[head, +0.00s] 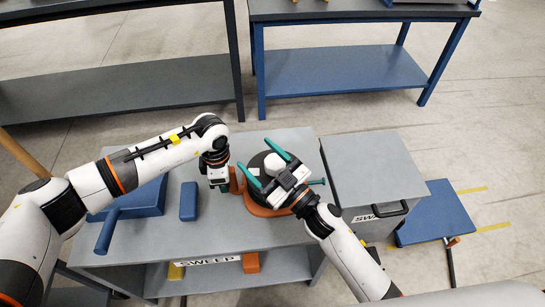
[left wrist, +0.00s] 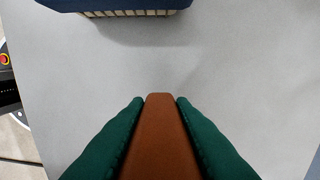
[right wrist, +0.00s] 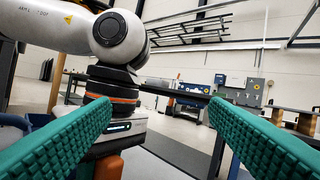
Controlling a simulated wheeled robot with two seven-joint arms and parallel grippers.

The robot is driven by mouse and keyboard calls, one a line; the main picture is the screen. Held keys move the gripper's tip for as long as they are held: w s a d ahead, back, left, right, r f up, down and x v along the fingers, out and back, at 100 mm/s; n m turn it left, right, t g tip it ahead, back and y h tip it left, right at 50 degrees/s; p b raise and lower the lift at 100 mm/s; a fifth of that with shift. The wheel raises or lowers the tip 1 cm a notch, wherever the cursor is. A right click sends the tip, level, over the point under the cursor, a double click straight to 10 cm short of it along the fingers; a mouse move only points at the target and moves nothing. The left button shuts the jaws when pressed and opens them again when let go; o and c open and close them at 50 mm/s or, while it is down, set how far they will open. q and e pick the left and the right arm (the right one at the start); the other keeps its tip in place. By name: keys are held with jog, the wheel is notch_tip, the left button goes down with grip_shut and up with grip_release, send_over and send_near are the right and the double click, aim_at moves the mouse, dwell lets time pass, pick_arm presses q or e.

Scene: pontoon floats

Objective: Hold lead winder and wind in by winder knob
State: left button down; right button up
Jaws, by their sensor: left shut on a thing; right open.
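The lead winder (head: 262,209) has an orange frame and a dark round reel, and sits on the grey bench top. My left gripper (head: 229,187) is at its left side, shut on an orange-brown bar; the left wrist view shows the bar (left wrist: 160,130) between both green fingers. My right gripper (head: 257,156) is open above the reel and hides part of it. Its spread fingers (right wrist: 165,125) have nothing between them in the right wrist view; my left arm stands beyond. A small teal piece (head: 317,182) sticks out at the winder's right. I cannot tell which part is the winder knob.
A blue block (head: 188,201) and a blue dustpan-like thing (head: 130,207) lie left on the bench. A grey cabinet (head: 372,170) adjoins the bench on the right. A low blue stand (head: 436,212) is farther right. Blue shelving (head: 340,72) stands behind.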

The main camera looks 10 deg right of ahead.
aim_at(272, 158)
jog(key=s+d+f+m+t+h, duration=0.1)
jog(key=s+d+f+m+h, duration=0.5)
jog(key=m+h, duration=0.25)
jog(key=shift+n+h, duration=0.35)
jog(key=shift+n, duration=0.1)
jog(key=x, duration=1.1)
jog(key=shift+w+a+f, duration=0.1)
jog(key=shift+w+f, duration=0.05)
jog(key=shift+f, duration=0.05)
jog(key=c, duration=1)
jog(key=shift+o, duration=0.2)
jog(key=shift+n, duration=0.3)
